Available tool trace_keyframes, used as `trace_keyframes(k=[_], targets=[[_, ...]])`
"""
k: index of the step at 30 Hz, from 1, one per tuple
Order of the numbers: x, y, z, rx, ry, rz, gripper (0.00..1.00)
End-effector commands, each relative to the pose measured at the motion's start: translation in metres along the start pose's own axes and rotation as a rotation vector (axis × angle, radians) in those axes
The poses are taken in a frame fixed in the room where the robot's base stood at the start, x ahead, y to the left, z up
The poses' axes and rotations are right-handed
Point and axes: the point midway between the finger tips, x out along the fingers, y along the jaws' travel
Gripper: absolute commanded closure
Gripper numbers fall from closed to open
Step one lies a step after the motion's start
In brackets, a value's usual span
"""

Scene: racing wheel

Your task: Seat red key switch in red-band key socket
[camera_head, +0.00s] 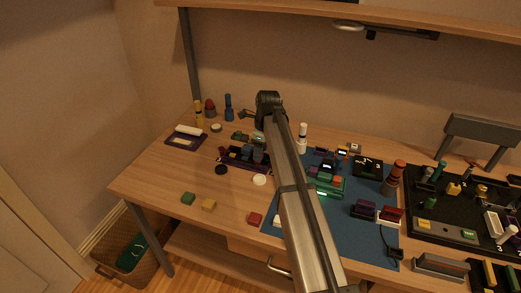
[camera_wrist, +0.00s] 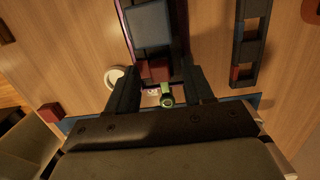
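My gripper (camera_wrist: 158,72) has its two dark fingers apart in the wrist view. A dark red block (camera_wrist: 155,70) shows between the fingertips, at the near end of a dark purple-edged tray (camera_wrist: 124,27); I cannot tell whether it is the red key switch. A small green ring-like part (camera_wrist: 166,99) lies nearer, between the fingers, with no clear contact on both sides. In the head view the purple-edged tray (camera_head: 230,160) holds dark blue and reddish pieces. My gripper's tips are not clear there. I cannot pick out the red-band key socket.
A blue mat (camera_head: 290,222) lies right of the tray, partly behind my arm. A black board (camera_head: 425,234) with upright parts stands farther right. Loose green (camera_head: 188,198), yellow (camera_head: 209,205) and red (camera_head: 255,218) blocks lie near the front edge. The left front table is mostly clear.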

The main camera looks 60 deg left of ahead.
Motion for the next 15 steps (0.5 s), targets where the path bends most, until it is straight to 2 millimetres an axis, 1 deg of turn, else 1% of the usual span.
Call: trace_keyframes(k=[6,9,11,15], targets=[[0.0,0.0,0.0,0.0,0.0,0.0,0.48],[-0.004,0.0,0.0,0.0,0.0,0.0,0.48],[-0.008,0.0,0.0,0.0,0.0,-0.001,0.48],[-0.028,-0.001,0.0,0.0,-0.001,-0.002,0.48]])
